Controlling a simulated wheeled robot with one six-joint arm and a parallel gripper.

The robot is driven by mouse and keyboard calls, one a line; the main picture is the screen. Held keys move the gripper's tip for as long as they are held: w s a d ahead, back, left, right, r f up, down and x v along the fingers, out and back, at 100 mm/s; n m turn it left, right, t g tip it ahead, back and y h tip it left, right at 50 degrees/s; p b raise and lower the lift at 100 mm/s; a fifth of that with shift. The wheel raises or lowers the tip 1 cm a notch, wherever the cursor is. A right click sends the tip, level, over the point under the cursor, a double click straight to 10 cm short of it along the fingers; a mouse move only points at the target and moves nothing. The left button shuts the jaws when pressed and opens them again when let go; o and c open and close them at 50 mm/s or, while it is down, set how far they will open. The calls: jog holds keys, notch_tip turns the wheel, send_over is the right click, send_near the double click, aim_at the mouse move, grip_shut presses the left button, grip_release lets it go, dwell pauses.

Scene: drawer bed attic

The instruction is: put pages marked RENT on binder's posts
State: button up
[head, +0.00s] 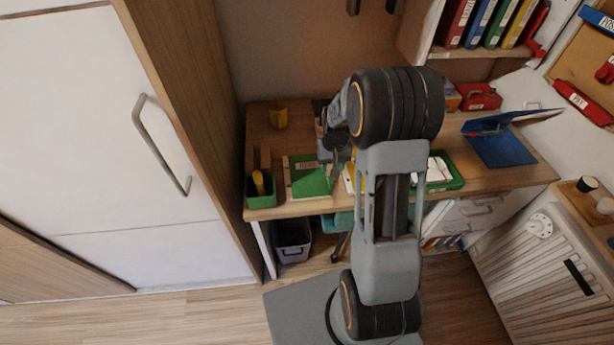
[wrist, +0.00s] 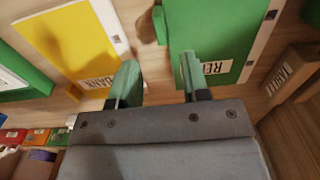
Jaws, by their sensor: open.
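Green pages (head: 311,176) lie on the desk, left of my arm, with a pale label near their far edge. In the wrist view the green pages (wrist: 222,28) show a white label reading "RE", partly hidden by a finger. My gripper (wrist: 158,84) is open and empty. Its right finger overlaps the pages in the wrist view and its left finger is outside their edge. I cannot tell whether it touches them. In the head view my gripper (head: 337,158) is near the pages' right side.
Yellow pages (wrist: 68,45) lie beside the green ones. A green tray (head: 444,172) with white contents is right of my arm. Upright binders (head: 492,22) fill the shelf above.

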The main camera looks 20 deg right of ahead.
jog(key=shift+a+f, duration=0.1)
jog(key=shift+f, duration=2.8)
jog(key=shift+c, duration=0.3)
grip_shut()
